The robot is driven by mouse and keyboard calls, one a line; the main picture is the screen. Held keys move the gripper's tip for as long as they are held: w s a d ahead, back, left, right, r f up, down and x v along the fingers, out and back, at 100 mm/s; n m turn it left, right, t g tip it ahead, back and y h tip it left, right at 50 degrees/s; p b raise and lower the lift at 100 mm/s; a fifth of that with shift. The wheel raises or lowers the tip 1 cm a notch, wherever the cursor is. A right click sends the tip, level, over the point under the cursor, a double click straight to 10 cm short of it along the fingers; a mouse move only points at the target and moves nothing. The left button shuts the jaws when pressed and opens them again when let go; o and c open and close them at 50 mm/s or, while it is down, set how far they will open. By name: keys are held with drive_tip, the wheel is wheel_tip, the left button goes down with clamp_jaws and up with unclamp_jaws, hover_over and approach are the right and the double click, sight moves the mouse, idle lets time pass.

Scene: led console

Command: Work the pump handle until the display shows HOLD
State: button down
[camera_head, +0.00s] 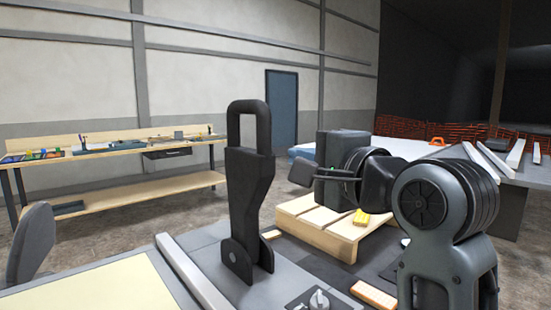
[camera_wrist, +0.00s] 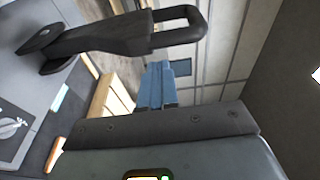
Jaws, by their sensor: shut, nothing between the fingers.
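The black pump handle (camera_head: 248,185) stands nearly upright on its pivot bracket on the grey console top (camera_head: 215,265), with a loop grip at its top. In the wrist view the handle (camera_wrist: 110,38) lies across the upper left, its loop toward the right. My gripper (camera_head: 298,172) is to the right of the handle in the head view, near mid-height, with a visible gap between them. In the wrist view my gripper's fingers (camera_wrist: 157,82) are together and empty, below the handle. I cannot make out a display with readable text in either view.
A knob (camera_head: 319,299) sits on the console near the handle's base. A workbench (camera_head: 105,150) stands far left, a chair (camera_head: 32,245) nearer.

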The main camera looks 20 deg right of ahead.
drive_tip(key=w, duration=0.5)
drive_tip(key=w+a+p, duration=0.1)
drive_tip(key=w, duration=0.2)
drive_tip(key=shift+w, duration=0.3)
drive_tip(key=shift+w+a+r+p, duration=0.15)
drive_tip(key=shift+w+r+p, duration=0.15)
drive_tip(key=shift+w+p, duration=0.1)
drive_tip(key=p, duration=0.2)
approach(228, 124)
drive_tip(key=shift+w+d+f, duration=0.6)
drive_tip(key=shift+w+d, duration=0.2)
drive_tip(key=shift+d, duration=0.1)
drive_tip(key=w, duration=0.2)
drive_tip(key=w+a, duration=0.1)
drive_tip(key=w, duration=0.2)
drive_tip(key=w+a, duration=0.1)
drive_tip(key=w, duration=0.2)
drive_tip(key=shift+w+a, duration=0.1)
drive_tip(key=shift+a, duration=0.15)
drive_tip(key=shift+w+a+r, duration=0.2)
drive_tip(key=shift+w, duration=0.1)
drive_tip(key=shift+a+r, duration=0.1)
drive_tip(key=shift+r, duration=0.1)
drive_tip(key=shift+r+p, duration=0.1)
drive_tip(key=shift+p, duration=0.2)
